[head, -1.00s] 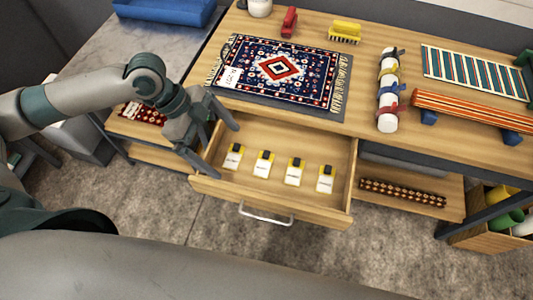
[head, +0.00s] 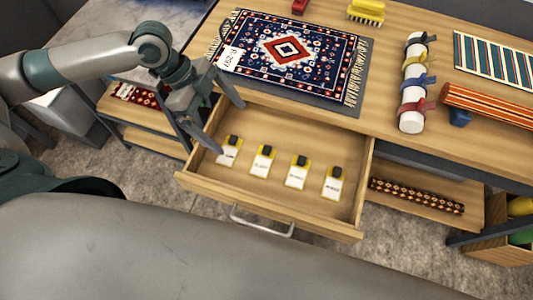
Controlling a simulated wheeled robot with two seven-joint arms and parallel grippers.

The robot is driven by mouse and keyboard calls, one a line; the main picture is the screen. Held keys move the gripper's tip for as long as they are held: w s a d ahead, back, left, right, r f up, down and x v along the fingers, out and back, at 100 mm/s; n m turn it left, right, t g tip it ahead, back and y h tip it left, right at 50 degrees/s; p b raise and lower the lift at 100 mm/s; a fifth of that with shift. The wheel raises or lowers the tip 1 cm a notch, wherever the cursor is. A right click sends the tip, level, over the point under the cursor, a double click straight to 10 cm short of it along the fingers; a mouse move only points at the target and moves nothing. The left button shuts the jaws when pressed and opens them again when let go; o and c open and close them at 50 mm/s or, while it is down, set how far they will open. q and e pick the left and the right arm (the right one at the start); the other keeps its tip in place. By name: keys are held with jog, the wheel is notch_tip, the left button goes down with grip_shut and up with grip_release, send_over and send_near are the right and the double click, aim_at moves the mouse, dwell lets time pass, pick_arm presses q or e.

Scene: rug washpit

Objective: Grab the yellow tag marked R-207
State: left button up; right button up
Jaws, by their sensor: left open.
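Several yellow tags with black tops and white labels lie in a row in the open wooden drawer (head: 285,216): a leftmost tag (head: 230,152), a second tag (head: 263,160), a third tag (head: 298,172) and a rightmost tag (head: 333,184). Their label print is too small to read, so I cannot tell which is R-207. My left gripper (head: 230,127) is open and empty above the drawer's left part. One finger's tip appears close to the leftmost tag; contact is unclear. My right gripper is out of view.
A patterned rug (head: 288,52) lies on the wooden worktop above the drawer, with a white label (head: 231,58) that appears to read R-207. A rolled white bundle with straps (head: 413,85) lies to its right. The drawer's front wall and handle (head: 262,222) face me.

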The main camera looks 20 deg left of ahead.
pick_arm(q)
jog(key=shift+w+f, duration=0.2)
jog(key=shift+f, duration=0.05)
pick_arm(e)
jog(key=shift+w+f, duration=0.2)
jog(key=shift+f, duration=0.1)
pick_arm(q)
jog(key=shift+s, duration=0.15)
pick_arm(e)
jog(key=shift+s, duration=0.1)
pick_arm(q)
jog(key=p+x, duration=0.3)
jog(key=x, duration=0.8)
jog(key=shift+d+f, duration=0.25)
jog(key=shift+f, duration=0.3)
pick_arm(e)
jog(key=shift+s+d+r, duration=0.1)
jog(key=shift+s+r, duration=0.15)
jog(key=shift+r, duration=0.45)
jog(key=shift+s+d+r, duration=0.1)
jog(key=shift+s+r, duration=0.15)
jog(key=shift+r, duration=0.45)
pick_arm(q)
jog(key=shift+f, duration=0.1)
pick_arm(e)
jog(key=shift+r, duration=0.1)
